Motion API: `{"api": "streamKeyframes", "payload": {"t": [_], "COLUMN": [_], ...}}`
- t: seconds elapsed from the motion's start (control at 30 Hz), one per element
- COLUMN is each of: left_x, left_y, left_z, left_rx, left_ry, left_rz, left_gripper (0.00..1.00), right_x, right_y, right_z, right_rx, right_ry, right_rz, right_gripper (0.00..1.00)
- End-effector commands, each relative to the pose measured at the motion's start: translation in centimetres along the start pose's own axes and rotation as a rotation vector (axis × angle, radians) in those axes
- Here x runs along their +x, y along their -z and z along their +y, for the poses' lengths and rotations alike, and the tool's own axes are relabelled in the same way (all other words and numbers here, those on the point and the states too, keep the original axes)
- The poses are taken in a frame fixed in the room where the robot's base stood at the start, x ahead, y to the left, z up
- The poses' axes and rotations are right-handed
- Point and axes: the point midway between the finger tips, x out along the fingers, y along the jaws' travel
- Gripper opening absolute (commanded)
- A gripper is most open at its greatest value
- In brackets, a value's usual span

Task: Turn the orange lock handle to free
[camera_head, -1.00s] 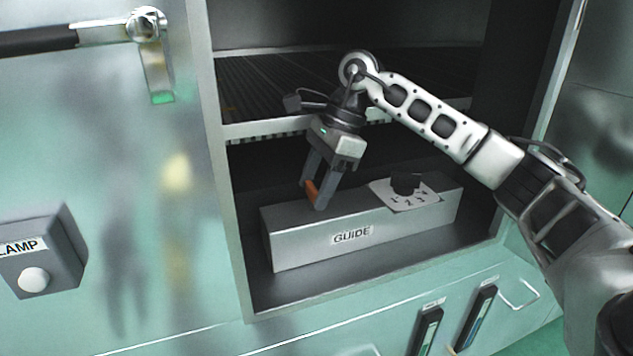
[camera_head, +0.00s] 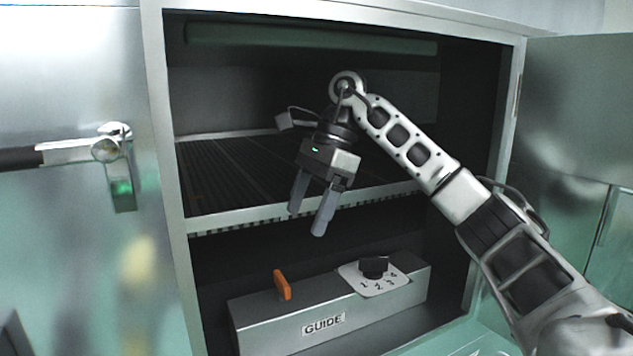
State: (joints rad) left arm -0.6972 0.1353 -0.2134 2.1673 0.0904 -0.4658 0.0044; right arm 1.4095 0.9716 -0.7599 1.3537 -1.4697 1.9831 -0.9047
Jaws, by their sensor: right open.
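The orange lock handle (camera_head: 283,285) stands upright on top of the grey box labelled GUIDE (camera_head: 390,301), near its left end. The box sits on the floor of the open cabinet. My right gripper (camera_head: 308,222) is open and empty. It is above the handle and apart from it, in front of the cabinet's slatted shelf, with its fingers pointing down. My left gripper is not in view.
A black knob (camera_head: 374,267) on a white plate numbered 1 to 4 sits on the box, right of the handle. The slatted shelf (camera_head: 240,180) crosses the cabinet above. A closed door with a metal latch (camera_head: 122,180) is at left.

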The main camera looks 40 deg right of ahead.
Motion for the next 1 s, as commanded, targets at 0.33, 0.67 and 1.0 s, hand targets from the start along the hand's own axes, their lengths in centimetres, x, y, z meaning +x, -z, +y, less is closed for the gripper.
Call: {"api": "streamKeyframes", "payload": {"t": [0.33, 0.67, 1.0], "left_x": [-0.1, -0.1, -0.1], "left_y": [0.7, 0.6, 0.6], "left_z": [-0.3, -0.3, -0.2], "left_rx": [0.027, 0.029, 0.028], "left_ry": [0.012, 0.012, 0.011], "left_rz": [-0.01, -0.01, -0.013], "left_gripper": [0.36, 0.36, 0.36], "right_x": [-4.1, -4.0, -4.0], "right_y": [-0.1, 0.0, 0.0], "right_z": [0.0, 0.0, 0.0], "right_rx": [-0.001, -0.001, -0.001], "right_ry": [-0.001, -0.001, -0.001], "right_rz": [0.001, 0.0, 0.001], "right_gripper": [0.76, 0.76, 0.76]}}
